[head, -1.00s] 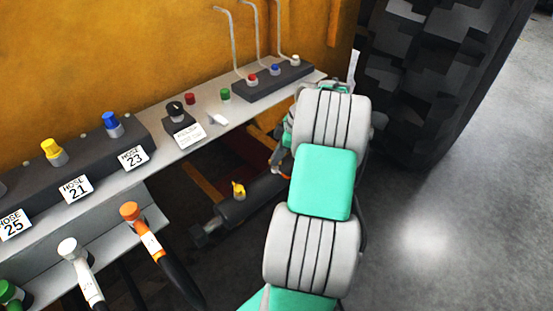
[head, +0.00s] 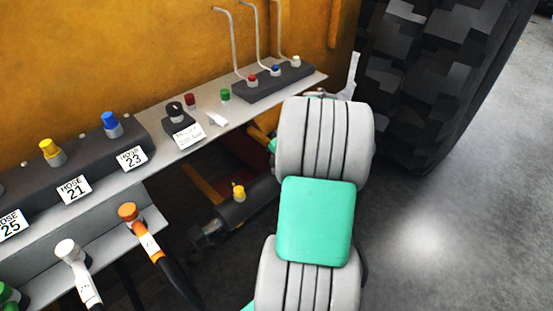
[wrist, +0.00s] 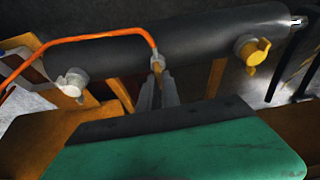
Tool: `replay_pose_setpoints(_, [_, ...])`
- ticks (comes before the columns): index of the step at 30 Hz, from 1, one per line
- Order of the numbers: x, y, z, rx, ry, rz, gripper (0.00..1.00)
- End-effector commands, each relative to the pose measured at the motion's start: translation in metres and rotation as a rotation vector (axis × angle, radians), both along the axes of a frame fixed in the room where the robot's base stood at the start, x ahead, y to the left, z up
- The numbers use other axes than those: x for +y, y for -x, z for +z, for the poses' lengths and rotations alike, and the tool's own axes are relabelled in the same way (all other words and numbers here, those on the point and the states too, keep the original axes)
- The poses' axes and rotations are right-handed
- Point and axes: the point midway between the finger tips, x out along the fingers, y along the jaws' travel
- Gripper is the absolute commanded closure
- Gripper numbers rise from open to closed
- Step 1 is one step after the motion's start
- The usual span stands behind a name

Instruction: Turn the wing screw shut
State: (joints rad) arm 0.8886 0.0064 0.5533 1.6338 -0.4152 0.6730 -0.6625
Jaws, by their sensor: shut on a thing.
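In the wrist view a dark cylinder (wrist: 190,38) carries a yellow wing screw (wrist: 252,50) at right and a pale grey, wing-like fitting (wrist: 71,83) at left. The yellow wing screw also shows in the head view (head: 238,192). Between them, an orange hose (wrist: 95,37) ends in a metal fitting (wrist: 157,66). My gripper (wrist: 161,88) is shut at this hose fitting, left of the yellow wing screw and apart from it. The fingertips' exact contact is hard to see. In the head view my arm hides my gripper.
A grey shelf (head: 235,112) with coloured knobs and bent levers runs along the yellow body. Labelled hose ports, an orange-capped hose (head: 128,211) and a white-capped hose (head: 67,249) are at left. A big black tyre (head: 430,80) stands at right; the floor before it is clear.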

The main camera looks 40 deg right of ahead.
Motion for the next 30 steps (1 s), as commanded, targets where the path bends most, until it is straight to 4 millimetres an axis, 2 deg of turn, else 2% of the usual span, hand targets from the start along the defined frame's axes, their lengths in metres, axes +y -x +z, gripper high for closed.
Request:
replay_pose_setpoints(16, [0.0009,0.0009,-0.0011,0.003,-0.003,-0.029,1.00])
replay_pose_setpoints(17, [0.0009,0.0009,-0.0011,0.003,-0.003,-0.028,0.91])
replay_pose_setpoints(24, [0.0007,0.0005,-0.0006,0.002,-0.002,-0.028,0.72])
replay_pose_setpoints(30, [0.0005,0.0001,-0.0003,0.001,-0.001,-0.028,0.71])
